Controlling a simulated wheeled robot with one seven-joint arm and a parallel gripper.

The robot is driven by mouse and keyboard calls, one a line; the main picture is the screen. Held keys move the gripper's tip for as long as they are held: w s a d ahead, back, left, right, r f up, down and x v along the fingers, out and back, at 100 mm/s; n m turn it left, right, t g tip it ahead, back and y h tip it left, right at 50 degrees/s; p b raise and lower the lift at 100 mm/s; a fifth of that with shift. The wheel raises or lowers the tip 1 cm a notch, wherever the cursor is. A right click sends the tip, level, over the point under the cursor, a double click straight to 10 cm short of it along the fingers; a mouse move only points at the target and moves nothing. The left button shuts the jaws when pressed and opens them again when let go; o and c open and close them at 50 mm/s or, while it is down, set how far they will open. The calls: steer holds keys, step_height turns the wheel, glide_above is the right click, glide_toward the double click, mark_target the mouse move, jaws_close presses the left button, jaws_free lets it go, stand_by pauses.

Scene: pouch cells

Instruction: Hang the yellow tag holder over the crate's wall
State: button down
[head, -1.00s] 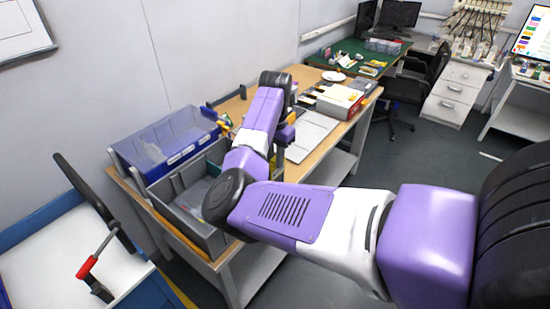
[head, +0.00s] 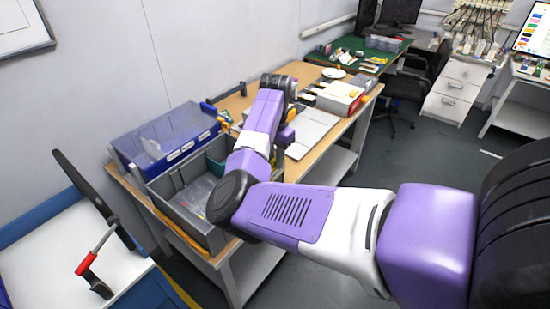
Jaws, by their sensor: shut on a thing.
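The grey crate (head: 165,197) stands at the near left end of the wooden workbench, its near side partly behind my arm. My gripper (head: 280,156) shows only as a small dark part below my wrist, right of the crate and above the bench. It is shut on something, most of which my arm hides. I cannot make out the yellow tag holder clearly; the held thing may be it. No yellow holder shows on the crate's visible walls.
A blue bin (head: 165,140) stands directly behind the crate. A teal piece (head: 215,157) shows at the crate's far right corner. A pale flat panel (head: 312,130) and a red-and-white box (head: 340,98) lie farther right on the bench (head: 234,103).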

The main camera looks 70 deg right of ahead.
steer(key=shift+f+b, duration=0.3)
steer(key=shift+f, duration=0.55)
steer(key=c, duration=1.2)
jaws_free()
steer(key=shift+o, duration=0.2)
steer(key=shift+r, duration=0.1)
step_height(320, 180, up, 8)
steer(key=shift+f+b, duration=0.2)
steer(key=shift+b, duration=0.4)
